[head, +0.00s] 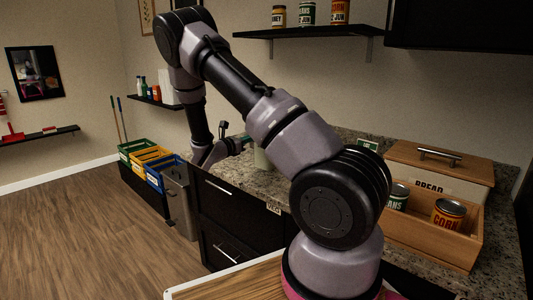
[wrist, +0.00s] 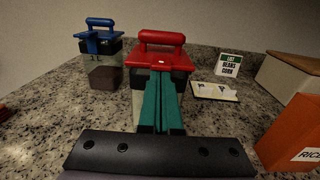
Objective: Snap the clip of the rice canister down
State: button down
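A clear canister with a red lid and red bar handle (wrist: 160,48) stands upright on the counter, straight ahead in the wrist view. A second clear canister with a blue lid (wrist: 98,42) stands behind it to the left, with dark contents low inside. I see no rice label on either canister. My gripper (wrist: 161,76) has its teal fingers together, with the tips in front of the red-lidded canister, just under its lid's front edge. The fingers hide the middle of that canister's front and any clip there. I cannot tell whether they touch it.
An orange box (wrist: 290,132) labelled "RIC..." is at the right, cut off by the frame. A card reading "LIST BEANS CORN" (wrist: 229,65) stands behind a small flat tray (wrist: 214,91). A wooden bread box (head: 438,165) and crate with cans (head: 460,240) are on the counter's right.

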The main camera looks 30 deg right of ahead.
jog(key=f+v, duration=0.1)
jog(key=v, duration=0.6)
dwell(0.6)
jog(key=shift+f, duration=0.1)
jog(key=s+d+r+m+g+y, duration=0.2)
jog(key=s+r+m+g+y, duration=0.2)
jog(key=s+r+m, duration=0.35)
jog(key=s+d+r+m+g+y, duration=0.2)
jog(key=s+r+m+g+y, duration=0.2)
jog(key=s+m, duration=0.5)
jog(key=s+a+r+m+t+y, duration=0.7)
jog(key=s+a+r+m+y, duration=0.3)
jog(key=s+r, duration=0.4)
jog(key=shift+s+a+m, duration=0.45)
jog(key=shift+s+a, duration=0.2)
jog(key=shift+s, duration=0.1)
jog(key=shift+r, duration=0.1)
